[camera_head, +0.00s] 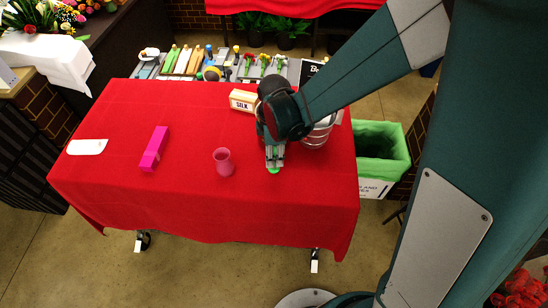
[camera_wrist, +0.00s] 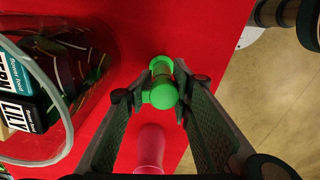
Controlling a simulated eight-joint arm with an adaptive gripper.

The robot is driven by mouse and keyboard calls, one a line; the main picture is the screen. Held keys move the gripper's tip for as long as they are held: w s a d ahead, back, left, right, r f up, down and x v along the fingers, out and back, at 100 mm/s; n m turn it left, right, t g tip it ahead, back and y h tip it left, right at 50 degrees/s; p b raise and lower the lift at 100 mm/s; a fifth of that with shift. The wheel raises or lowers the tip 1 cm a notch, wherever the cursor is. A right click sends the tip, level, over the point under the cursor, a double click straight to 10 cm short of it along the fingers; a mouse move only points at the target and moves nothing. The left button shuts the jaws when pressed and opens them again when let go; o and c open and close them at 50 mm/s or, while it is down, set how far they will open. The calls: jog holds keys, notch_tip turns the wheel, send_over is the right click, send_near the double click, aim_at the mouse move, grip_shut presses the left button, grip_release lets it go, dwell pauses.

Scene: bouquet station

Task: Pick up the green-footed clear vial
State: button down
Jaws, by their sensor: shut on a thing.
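The green-footed clear vial (camera_wrist: 162,93) shows in the wrist view as a round green end close to the camera and a second green part behind it. My gripper (camera_wrist: 160,90) is shut on it, with one fingertip on either side. In the head view my gripper (camera_head: 275,156) points down at the right part of the red table, and a green foot (camera_head: 274,170) shows just below the fingertips. The clear body is mostly hidden by the fingers. I cannot tell whether the foot touches the cloth.
A clear container (camera_wrist: 62,110) with packets inside stands close to my gripper. A pink cup (camera_head: 223,163), a magenta block (camera_head: 154,148), a white flat item (camera_head: 87,147) and a SILK box (camera_head: 243,101) are on the red table (camera_head: 200,210). A green bin (camera_head: 385,172) stands right of it.

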jog(key=shift+r, duration=4.55)
jog(key=shift+r, duration=0.1)
